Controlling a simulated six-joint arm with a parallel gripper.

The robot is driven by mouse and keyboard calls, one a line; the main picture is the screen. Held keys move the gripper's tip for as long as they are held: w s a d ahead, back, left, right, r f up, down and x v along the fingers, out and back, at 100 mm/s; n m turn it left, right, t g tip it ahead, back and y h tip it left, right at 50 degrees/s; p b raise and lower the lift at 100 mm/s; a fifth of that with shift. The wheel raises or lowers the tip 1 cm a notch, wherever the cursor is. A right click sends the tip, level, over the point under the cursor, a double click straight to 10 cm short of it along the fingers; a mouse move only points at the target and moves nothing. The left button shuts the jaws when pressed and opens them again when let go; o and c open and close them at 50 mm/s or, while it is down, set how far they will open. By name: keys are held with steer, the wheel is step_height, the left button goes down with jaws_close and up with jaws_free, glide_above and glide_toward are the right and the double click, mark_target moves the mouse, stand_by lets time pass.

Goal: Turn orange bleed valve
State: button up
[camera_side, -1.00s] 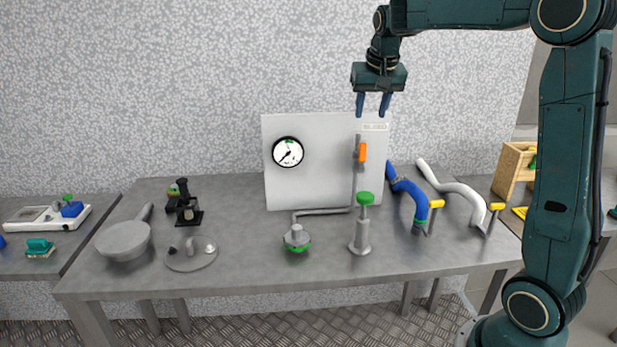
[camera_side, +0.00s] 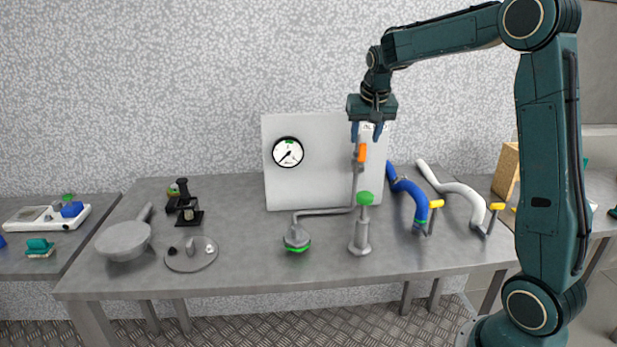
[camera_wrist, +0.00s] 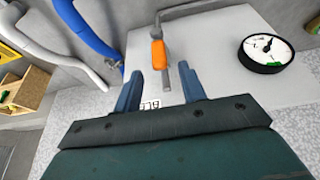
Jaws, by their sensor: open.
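The orange bleed valve handle (camera_side: 362,153) stands upright on the grey pipe in front of the white panel (camera_side: 300,190). It also shows in the wrist view (camera_wrist: 158,54), just beyond and between the fingertips. My gripper (camera_side: 366,139) is open and points down, with its fingertips just above the orange handle; in the wrist view the gripper (camera_wrist: 160,80) has nothing between its fingers that I can see it touching. A label on the panel is partly hidden by the fingers.
A round gauge (camera_side: 288,152) is on the panel. A green-topped post (camera_side: 364,225) stands below the valve, with a green-ringed fitting (camera_side: 297,239) to its left. Blue (camera_side: 409,196) and white (camera_side: 455,190) hoses with yellow handles lie to the right. The bench front is clear.

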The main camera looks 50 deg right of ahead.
mark_target(362, 149)
steer(key=shift+x, duration=2.95)
jaws_close()
